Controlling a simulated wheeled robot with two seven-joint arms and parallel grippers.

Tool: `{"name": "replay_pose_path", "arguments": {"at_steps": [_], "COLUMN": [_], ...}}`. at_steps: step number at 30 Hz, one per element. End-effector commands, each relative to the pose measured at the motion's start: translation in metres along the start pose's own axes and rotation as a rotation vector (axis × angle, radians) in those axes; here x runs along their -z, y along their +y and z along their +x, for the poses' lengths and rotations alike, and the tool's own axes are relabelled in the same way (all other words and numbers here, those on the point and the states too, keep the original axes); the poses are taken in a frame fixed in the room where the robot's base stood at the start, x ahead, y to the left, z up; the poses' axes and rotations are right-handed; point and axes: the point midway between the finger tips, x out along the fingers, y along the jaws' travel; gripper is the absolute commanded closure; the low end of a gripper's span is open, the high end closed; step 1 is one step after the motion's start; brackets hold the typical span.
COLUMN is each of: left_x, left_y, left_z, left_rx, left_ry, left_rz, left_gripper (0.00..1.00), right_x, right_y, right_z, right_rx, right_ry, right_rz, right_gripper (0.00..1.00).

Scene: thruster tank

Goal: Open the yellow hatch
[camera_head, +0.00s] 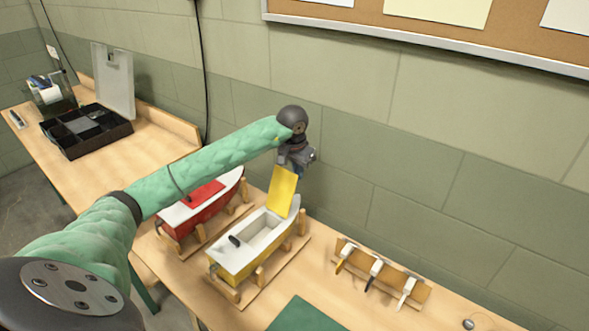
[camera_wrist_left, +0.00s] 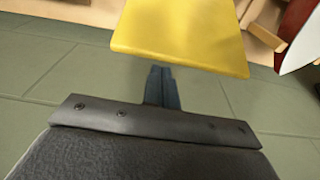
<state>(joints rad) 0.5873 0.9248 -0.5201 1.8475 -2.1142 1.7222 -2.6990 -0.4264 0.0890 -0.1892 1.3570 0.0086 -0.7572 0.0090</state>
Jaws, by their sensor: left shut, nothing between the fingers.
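The yellow hatch (camera_head: 282,191) stands raised at the far end of the yellow and white boat (camera_head: 235,264), and the boat's inner compartment shows open in front of it. My left gripper (camera_head: 299,163) is at the hatch's upper edge, on the wall side. In the left wrist view the hatch (camera_wrist_left: 182,32) fills the top middle, and the shut, empty fingers of my left gripper (camera_wrist_left: 162,76) point at its edge. I cannot tell whether they touch it. My right gripper is not in view.
A red boat (camera_head: 203,207) on a wooden stand is to the left, under my left arm. A rack with several tools (camera_head: 376,273) is to the right. A black tray (camera_head: 85,130) with a raised lid is at the far left. The block wall is close behind.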

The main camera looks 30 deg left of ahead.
Motion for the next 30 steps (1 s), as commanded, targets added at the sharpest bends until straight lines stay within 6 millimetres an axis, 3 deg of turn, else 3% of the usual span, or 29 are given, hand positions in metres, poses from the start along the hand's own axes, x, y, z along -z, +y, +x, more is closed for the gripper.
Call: {"name": "replay_pose_path", "arguments": {"at_steps": [14, 26, 30], "left_x": [-0.018, -0.018, -0.02], "left_y": [0.0, -0.001, -0.002], "left_z": [-0.006, -0.006, -0.006], "left_rx": [0.001, 0.001, 0.003], "left_ry": [0.0, 0.005, 0.021], "left_rz": [-0.001, -0.001, 0.0], "left_gripper": [1.0, 1.0, 1.0], "right_x": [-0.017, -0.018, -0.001], "right_y": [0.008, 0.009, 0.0], "right_z": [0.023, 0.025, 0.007], "right_rx": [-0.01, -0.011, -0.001], "right_ry": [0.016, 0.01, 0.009], "right_rz": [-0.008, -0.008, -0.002], "right_gripper": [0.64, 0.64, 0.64]}}
